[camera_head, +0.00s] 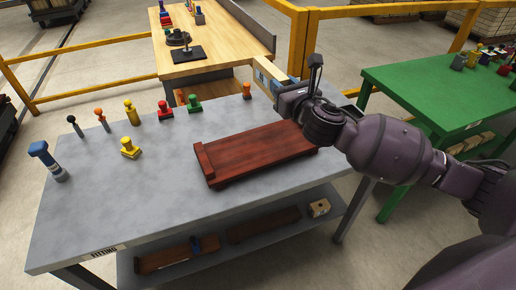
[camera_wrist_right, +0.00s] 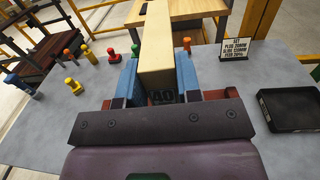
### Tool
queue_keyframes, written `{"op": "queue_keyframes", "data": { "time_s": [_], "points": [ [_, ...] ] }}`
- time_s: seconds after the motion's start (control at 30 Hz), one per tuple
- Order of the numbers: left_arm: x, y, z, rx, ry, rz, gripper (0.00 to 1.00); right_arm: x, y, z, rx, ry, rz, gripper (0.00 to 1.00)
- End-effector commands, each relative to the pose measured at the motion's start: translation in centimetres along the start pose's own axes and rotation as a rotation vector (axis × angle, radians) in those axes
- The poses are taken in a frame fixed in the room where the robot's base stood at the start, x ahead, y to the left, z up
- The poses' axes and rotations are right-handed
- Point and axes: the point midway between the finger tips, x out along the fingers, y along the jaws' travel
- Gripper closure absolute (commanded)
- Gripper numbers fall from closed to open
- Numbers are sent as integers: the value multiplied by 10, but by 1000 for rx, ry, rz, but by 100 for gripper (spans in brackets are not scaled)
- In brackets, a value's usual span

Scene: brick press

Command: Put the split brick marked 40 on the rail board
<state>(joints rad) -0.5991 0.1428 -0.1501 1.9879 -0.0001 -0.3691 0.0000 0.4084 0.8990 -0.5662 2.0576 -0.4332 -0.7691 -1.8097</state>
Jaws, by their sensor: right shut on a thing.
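The split brick (camera_wrist_right: 156,45) is a pale cream block held upright between the blue fingers of my right gripper (camera_wrist_right: 158,78). A partly shadowed marking that looks like 40 shows low on it in the right wrist view. In the head view my right gripper (camera_head: 268,82) is over the far right part of the grey table, and the brick is mostly hidden there. The rail board (camera_head: 255,153) is a reddish-brown wooden board with a raised strip at its left end. It lies on the table, left of and nearer than the gripper. My left gripper is not in view.
Several coloured stamp-like pieces, such as a red one (camera_head: 165,110) and a yellow one (camera_head: 130,148), stand on the grey table (camera_head: 120,205). A black tray (camera_wrist_right: 292,108) and a small sign (camera_wrist_right: 234,50) are at the right in the wrist view. The table's front left is clear.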

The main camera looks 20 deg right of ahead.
Motion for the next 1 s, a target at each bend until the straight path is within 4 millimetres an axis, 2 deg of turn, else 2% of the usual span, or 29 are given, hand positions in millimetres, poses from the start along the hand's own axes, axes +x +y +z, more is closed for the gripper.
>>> {"op": "queue_keyframes", "data": {
  "time_s": [0.07,0.17,0.43,0.73,0.9,1.0],
  "points": [
    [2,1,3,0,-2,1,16,5,-3,2,0,-1,1,89],
    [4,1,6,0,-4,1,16,7,-4,-6,3,2,1,89],
    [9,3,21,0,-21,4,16,6,-4,-64,6,6,0,89],
    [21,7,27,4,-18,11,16,6,-3,-128,5,7,1,89],
    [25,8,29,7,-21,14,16,6,-4,-149,3,3,1,89],
    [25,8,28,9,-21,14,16,6,-4,-152,2,-1,1,89]
  ]
}}
